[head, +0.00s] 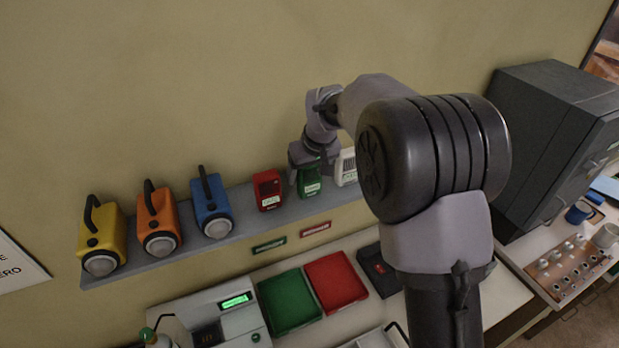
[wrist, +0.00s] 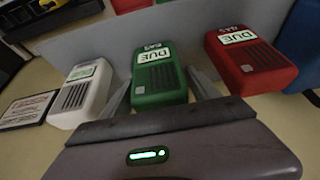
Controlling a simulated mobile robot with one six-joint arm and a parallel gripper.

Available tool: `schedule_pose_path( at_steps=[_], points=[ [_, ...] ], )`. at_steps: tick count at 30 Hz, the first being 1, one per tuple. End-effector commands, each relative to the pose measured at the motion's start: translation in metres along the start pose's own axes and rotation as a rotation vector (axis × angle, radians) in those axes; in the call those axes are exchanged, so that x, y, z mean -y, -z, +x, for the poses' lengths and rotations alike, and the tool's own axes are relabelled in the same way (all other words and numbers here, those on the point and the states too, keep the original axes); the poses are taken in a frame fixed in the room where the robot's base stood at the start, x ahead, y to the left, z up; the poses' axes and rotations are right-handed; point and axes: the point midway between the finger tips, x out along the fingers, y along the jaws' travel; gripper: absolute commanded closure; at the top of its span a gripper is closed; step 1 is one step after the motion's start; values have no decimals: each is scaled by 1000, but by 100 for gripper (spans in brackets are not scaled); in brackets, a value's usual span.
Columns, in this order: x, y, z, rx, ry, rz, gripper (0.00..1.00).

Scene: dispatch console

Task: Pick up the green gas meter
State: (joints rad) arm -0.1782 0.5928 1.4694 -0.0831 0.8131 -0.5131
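The green gas meter (head: 309,184) stands on the wall shelf (head: 180,252) between a red meter (head: 267,189) and a white meter (head: 347,167). In the wrist view the green meter (wrist: 158,82) carries a white "DUE" label. My gripper (head: 312,166) is at the green meter from above. In the wrist view my gripper (wrist: 160,82) has one finger on each side of the green meter, close to its sides. The fingers look open, with no clear contact visible. The meter looks level with its neighbours.
Yellow (head: 101,237), orange (head: 159,220) and blue (head: 211,203) lamps stand on the shelf's left. Below, a desk holds a green tray (head: 290,302) and a red tray (head: 336,282). The red meter (wrist: 248,60) and white meter (wrist: 82,88) flank my fingers closely.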

Motion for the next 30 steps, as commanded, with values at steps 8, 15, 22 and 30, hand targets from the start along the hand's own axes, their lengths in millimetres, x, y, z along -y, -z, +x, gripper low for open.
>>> schedule_pose_path(
  at_steps=[8, 15, 22, 30],
  points=[
    [0, 0, 0, 0, 0, 0, 87],
    [0, 0, 0, 0, 0, 0, 95],
    [0, 7, -15, -3, 0, 0, 95],
    [-14, -10, -44, -2, -1, 3, 95]
  ],
)
